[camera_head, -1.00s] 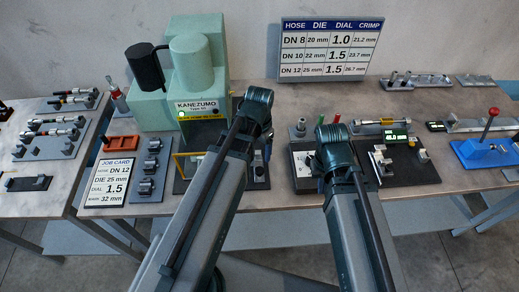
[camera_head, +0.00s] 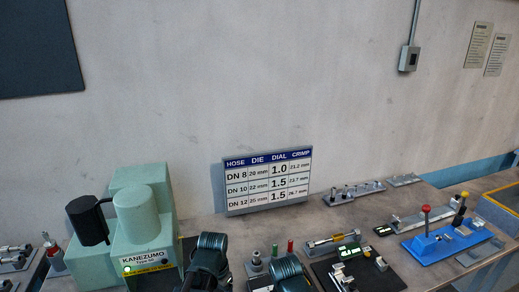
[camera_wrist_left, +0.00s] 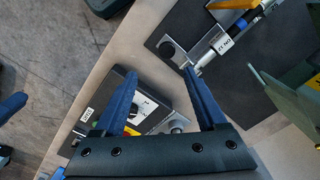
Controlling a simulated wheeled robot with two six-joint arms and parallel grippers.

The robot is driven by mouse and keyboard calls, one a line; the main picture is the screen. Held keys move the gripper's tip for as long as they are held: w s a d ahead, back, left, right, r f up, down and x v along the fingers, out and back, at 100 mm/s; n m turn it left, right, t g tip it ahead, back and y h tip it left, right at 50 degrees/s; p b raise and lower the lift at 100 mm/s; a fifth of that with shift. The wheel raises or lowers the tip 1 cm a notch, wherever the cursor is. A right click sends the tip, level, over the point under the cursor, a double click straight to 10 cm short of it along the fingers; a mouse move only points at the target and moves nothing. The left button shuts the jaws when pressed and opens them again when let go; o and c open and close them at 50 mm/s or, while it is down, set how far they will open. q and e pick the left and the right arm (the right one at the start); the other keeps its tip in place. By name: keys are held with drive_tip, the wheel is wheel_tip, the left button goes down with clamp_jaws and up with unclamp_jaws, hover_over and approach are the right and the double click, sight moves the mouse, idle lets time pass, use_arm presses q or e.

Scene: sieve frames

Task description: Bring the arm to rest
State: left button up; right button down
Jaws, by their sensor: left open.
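My left gripper (camera_wrist_left: 160,73) shows in the left wrist view with its two dark blue fingers spread wide and nothing between them. It hangs over the bench's front edge, above a black box with a round dial (camera_wrist_left: 140,108). In the head view only upper parts of my two arms show at the bottom edge, the left arm (camera_head: 207,262) and the right arm (camera_head: 288,272). Both hands are below the picture there. Blue pieces at the left edge of the wrist view are too cut off to identify.
The green press (camera_head: 140,215) stands left of my arms. The chart board (camera_head: 267,182) stands against the wall. A blue stand with a red knob (camera_head: 440,243) is at the right. A hose piece (camera_wrist_left: 222,43) lies on a dark plate near the left fingers.

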use_arm(q)
drive_tip(key=shift+n+y, duration=0.5)
drive_tip(key=s+d+f+b, duration=0.2)
drive_tip(key=f+b, duration=0.1)
drive_tip(key=f, duration=0.1)
drive_tip(key=s+d+f+b, duration=0.3)
drive_tip(key=f+b, duration=0.1)
drive_tip(key=s+d+f+b, duration=0.2)
drive_tip(key=d+f+b, duration=0.1)
drive_tip(key=f, duration=0.1)
drive_tip(key=shift+s+d, duration=0.2)
use_arm(e)
wheel_tip(320, 180, down, 12)
